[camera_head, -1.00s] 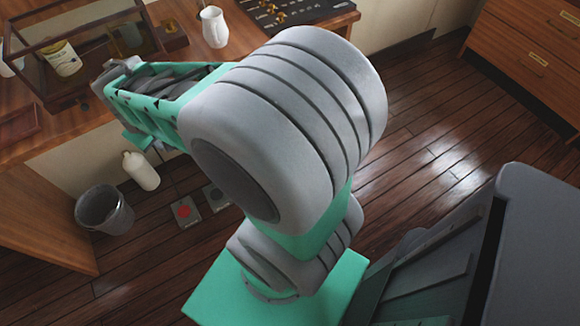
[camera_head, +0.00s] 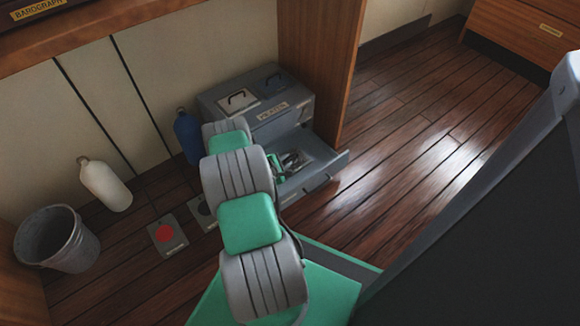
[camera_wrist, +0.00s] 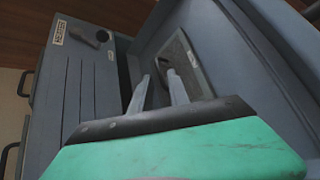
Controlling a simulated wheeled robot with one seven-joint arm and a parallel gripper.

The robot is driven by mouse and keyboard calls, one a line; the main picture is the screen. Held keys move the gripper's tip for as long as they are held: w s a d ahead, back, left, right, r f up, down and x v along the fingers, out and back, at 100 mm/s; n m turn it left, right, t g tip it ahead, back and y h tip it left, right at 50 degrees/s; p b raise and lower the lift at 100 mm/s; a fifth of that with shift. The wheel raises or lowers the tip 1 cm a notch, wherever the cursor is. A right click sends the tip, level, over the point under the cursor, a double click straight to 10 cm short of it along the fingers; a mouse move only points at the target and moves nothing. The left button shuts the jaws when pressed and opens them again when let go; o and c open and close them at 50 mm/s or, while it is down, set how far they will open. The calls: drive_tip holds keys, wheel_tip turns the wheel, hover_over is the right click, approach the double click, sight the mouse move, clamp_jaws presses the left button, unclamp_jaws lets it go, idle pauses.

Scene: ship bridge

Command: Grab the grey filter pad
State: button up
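In the wrist view, a flat grey pad (camera_wrist: 204,69) with a dark handle or slot lies inside the open drawer (camera_wrist: 240,50) of a grey cabinet; it looks like the grey filter pad. My gripper (camera_wrist: 158,75) has its two fingers apart, with the tips over or at the pad's near left part. I cannot tell if they touch it. In the head view, my gripper (camera_head: 287,162) is down in the open drawer (camera_head: 325,162), and my arm hides part of it. The pad cannot be made out clearly there.
The cabinet (camera_head: 305,108) carries a light and a dark handled plate on top. A blue bottle (camera_head: 187,135), a white bottle (camera_head: 105,185), a bucket (camera_head: 60,240) and a red-marked plate (camera_head: 166,235) stand or lie left. A wooden panel (camera_head: 325,60) rises behind right. Floor at right is clear.

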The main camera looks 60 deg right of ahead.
sight(290, 157)
drive_tip(key=b+x, duration=0.1)
drive_tip(key=x, duration=0.1)
drive_tip(key=b+x, duration=0.1)
drive_tip(key=x, duration=0.1)
drive_tip(key=shift+w+f+b, duration=0.25)
drive_tip(key=shift+f+b, duration=0.05)
drive_tip(key=shift+f, duration=0.1)
drive_tip(key=shift+d+r, duration=0.1)
drive_tip(key=shift+d, duration=0.15)
clamp_jaws()
